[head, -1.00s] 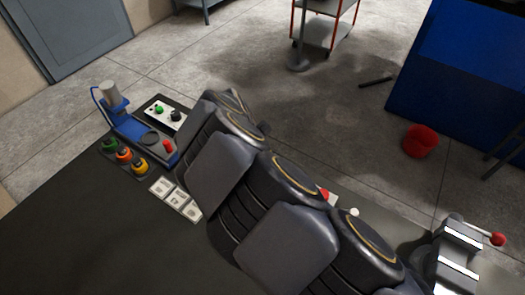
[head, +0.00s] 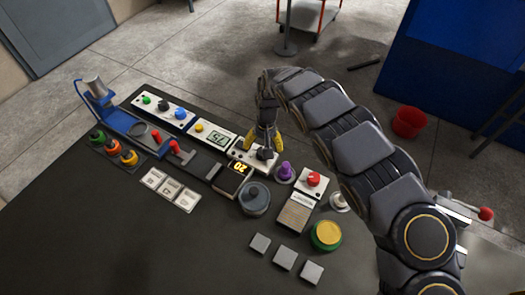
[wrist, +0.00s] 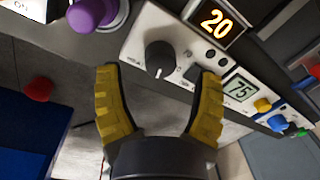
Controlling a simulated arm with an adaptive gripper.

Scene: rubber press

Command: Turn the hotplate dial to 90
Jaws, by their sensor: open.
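A white control panel (wrist: 180,75) carries a black dial (wrist: 160,57) with a white pointer mark. A display (wrist: 213,22) beside it reads 20 in orange digits; it also shows in the head view (head: 238,167). My gripper (wrist: 158,78) is open and empty, its yellow fingers spread to either side of the dial in the wrist view. The fingertips look a little short of the dial, and I cannot tell whether they touch the panel. In the head view my gripper (head: 262,146) is over this panel, partly covering it. A grey round vessel (head: 255,198) stands in front of the display.
A second display (head: 217,136) reads 75, with a yellow knob (head: 198,127) beside it. A purple knob (head: 285,170) and a red knob (head: 313,179) stand to the right of the dial. A yellow-topped green button (head: 327,233) is nearer. The front left table (head: 130,240) is clear.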

